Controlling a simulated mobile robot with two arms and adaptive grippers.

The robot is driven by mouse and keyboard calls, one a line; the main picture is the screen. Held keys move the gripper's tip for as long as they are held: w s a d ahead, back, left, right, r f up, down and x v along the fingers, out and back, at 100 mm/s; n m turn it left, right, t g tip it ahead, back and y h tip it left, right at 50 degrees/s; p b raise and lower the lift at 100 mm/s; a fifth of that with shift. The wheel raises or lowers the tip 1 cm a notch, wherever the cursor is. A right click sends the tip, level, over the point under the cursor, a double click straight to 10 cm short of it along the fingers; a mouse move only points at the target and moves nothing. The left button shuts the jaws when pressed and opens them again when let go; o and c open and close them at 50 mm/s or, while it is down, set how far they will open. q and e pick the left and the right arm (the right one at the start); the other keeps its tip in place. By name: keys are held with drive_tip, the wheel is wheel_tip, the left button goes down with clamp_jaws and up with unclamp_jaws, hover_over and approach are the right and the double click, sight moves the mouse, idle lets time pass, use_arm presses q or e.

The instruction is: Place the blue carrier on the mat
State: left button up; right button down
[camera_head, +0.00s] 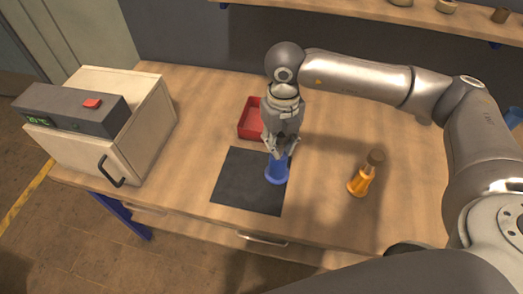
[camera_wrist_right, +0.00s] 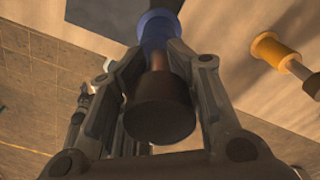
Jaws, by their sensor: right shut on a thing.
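The blue carrier (camera_head: 277,168) is upright at the right part of the dark mat (camera_head: 245,191) in the head view. My right gripper (camera_head: 279,150) is above it, with its fingers shut around its upper part. In the right wrist view the blue carrier (camera_wrist_right: 158,30) shows between the fingers of my right gripper (camera_wrist_right: 158,75), with a brown stem and dark round top. I cannot tell for sure whether its base touches the mat. My left gripper is not in view.
An orange carrier (camera_head: 359,182) with a dark top stands right of the mat; it also shows in the wrist view (camera_wrist_right: 275,50). A red tray (camera_head: 249,120) lies behind the mat. A beige chamber (camera_head: 105,125) stands at the left of the table. The table's front edge is near the mat.

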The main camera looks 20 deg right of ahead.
sight(277, 173)
drive_tip(key=w+a+f+p, duration=0.2)
drive_tip(key=w+f, duration=0.2)
drive_tip(key=f, duration=0.5)
drive_tip(key=shift+w+a+p, duration=0.3)
drive_tip(key=shift+a+p, duration=0.05)
drive_tip(key=shift+f, duration=0.15)
drive_tip(key=shift+f+b, duration=0.15)
drive_tip(key=shift+b, duration=0.15)
drive_tip(key=c, duration=1)
unclamp_jaws()
drive_tip(key=shift+s, duration=0.1)
drive_tip(key=shift+r, duration=0.2)
